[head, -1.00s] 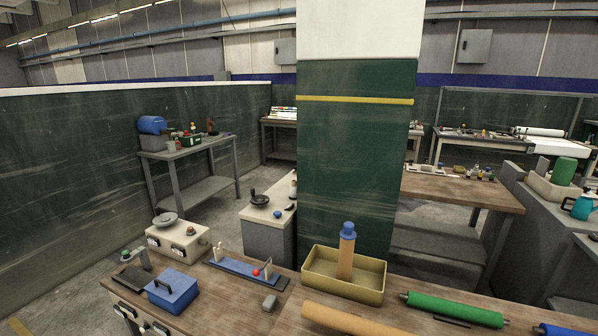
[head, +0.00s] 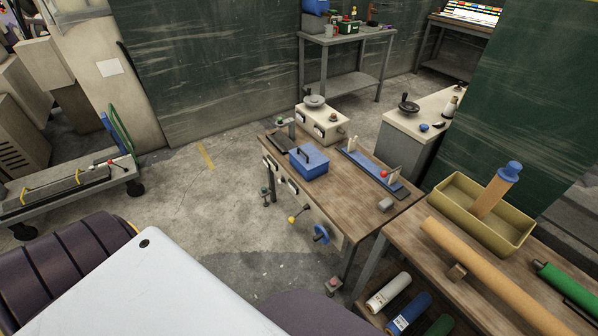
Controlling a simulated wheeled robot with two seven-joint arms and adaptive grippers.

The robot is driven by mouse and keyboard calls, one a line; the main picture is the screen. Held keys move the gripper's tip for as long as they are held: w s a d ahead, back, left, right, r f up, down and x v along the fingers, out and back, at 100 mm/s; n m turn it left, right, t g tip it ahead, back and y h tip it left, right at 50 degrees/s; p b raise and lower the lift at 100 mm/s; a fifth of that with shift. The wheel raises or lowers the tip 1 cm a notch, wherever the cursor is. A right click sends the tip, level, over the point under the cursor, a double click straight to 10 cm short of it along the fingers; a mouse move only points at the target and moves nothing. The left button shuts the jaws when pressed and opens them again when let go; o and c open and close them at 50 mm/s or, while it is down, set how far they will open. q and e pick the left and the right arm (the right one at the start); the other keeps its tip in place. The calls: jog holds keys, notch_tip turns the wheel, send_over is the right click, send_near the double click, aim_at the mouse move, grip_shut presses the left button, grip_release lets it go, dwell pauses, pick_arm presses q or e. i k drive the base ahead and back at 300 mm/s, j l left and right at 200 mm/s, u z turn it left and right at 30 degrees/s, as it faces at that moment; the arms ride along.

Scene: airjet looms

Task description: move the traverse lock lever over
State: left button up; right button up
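Nothing in view is labelled as the traverse lock lever. One candidate is a small lever with a red ball (head: 383,173) on a long blue rail (head: 366,167) with pale upright posts, on the wooden bench. Another is a rod with a yellow knob (head: 292,219) at the bench's front, left of a blue handwheel (head: 321,233). I cannot tell which is meant. Neither of my grippers is in view.
The wooden bench (head: 341,204) also holds a blue box (head: 309,162) and a cream control box (head: 322,124). A yellow tray (head: 456,205) stands on the right bench. A cart (head: 66,193) is at left. Floor (head: 185,195) between cart and bench is clear.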

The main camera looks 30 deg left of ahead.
aim_at(292, 219)
jog(key=k+j, duration=0.15)
jog(key=j, duration=0.25)
jog(key=k+j+u, duration=0.1)
jog(key=j, duration=0.35)
jog(key=k+j, duration=0.2)
jog(key=j, duration=0.2)
jog(key=k+j+u, duration=0.1)
jog(key=j, duration=0.35)
jog(key=k+j, duration=0.15)
jog(key=j, duration=0.25)
